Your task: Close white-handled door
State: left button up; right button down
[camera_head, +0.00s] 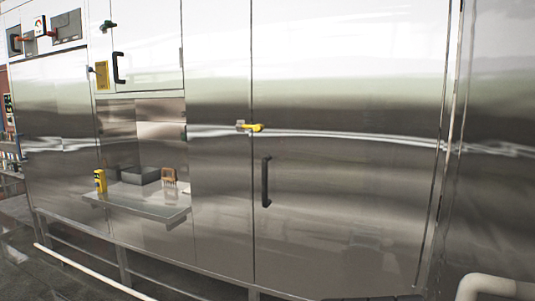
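A tall steel cabinet door (345,200) fills the middle and right in the head view. It carries a black vertical handle (266,182) and a yellow latch (250,127) at its left seam. It looks flush with the panel beside it. A smaller upper door (150,45) at the upper left has a black handle (118,67) and also looks shut. I see no clearly white handle on any door. A white bent tube (492,286) shows at the lower right corner; I cannot tell what it belongs to. Neither of my grippers is in view.
A metal shelf (150,207) juts out at the left, near an open recess with a dark box (140,175) and a yellow device (100,181). A long white rail (90,271) runs low along the front. The floor (35,280) shows at the lower left.

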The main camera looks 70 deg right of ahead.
aim_at(484, 250)
jog(key=z, duration=3.6)
jog(key=i, duration=0.5)
